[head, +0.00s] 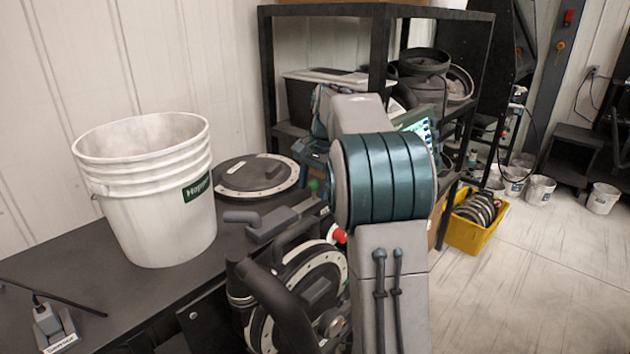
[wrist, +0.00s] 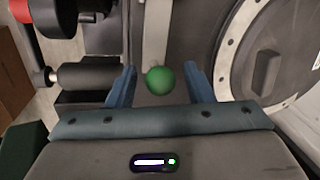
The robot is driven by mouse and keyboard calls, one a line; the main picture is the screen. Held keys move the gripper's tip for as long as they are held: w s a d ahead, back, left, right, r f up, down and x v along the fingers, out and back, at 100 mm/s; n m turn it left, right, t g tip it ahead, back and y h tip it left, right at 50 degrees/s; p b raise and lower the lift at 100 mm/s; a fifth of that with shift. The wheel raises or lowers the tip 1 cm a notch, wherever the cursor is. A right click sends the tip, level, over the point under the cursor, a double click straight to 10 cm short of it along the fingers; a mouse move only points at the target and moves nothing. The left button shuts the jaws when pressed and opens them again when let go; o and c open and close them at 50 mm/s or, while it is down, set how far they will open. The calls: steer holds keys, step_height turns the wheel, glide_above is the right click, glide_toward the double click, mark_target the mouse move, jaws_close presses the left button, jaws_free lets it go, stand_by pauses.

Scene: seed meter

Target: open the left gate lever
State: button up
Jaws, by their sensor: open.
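A lever with a round green knob (wrist: 160,80) shows in the wrist view, its pale shaft running up from the knob. The green knob also shows small in the head view (head: 313,186), beside the seed meter. My gripper (wrist: 160,70) is open, with one blue finger on each side of the green knob and a gap on both sides. The frames do not clearly show how deep the knob sits between the fingers. A red knob (head: 340,235) is lower on the machine. The black seed meter (head: 315,285) is partly hidden by my arm in the head view.
A white bucket (head: 160,200) stands on the dark table (head: 120,290) at left. A round lid (head: 258,175) lies behind the machine. A dark shelf rack (head: 380,50) and a yellow crate (head: 468,235) stand beyond.

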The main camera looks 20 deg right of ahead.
step_height(320, 180, up, 14)
steer(key=s+d, duration=0.1)
steer(key=s, duration=0.1)
steer(key=shift+d+f+p, duration=0.25)
steer(key=shift+d+p, duration=0.05)
stand_by(0.4)
